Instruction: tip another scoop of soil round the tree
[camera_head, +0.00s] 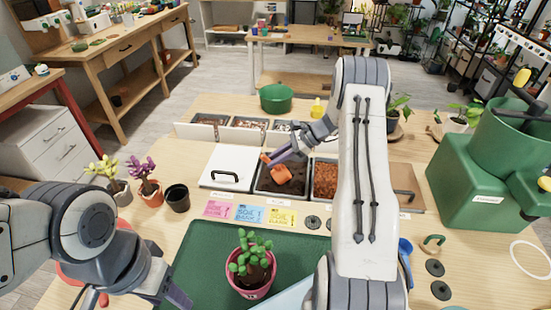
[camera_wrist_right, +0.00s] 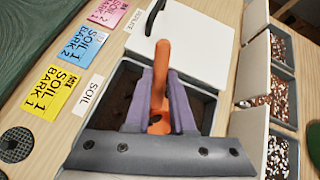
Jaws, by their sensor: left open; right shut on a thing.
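The tree, a small plant with round green leaves (camera_head: 252,248), stands upright in a pink pot (camera_head: 250,284) on the green mat (camera_head: 195,262). Dark soil is visible in the pot. My right gripper (camera_head: 279,155) is shut on the handle of an orange scoop (camera_head: 281,174). The scoop's head is at the soil bin (camera_head: 262,191), low over or in the dark soil. In the right wrist view the purple fingers (camera_wrist_right: 160,112) close round the orange handle (camera_wrist_right: 161,68); they partly hide the scoop's head. My left gripper (camera_head: 172,292) is open and empty, left of the pot.
A white lidded bin (camera_head: 222,166) is left of the soil, a bark bin (camera_head: 326,178) right. Coloured cards (camera_head: 249,214) lie in front. Two small potted plants and a black pot (camera_head: 177,198) stand left. A green box (camera_head: 470,185) stands right. My right arm hides part of the table.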

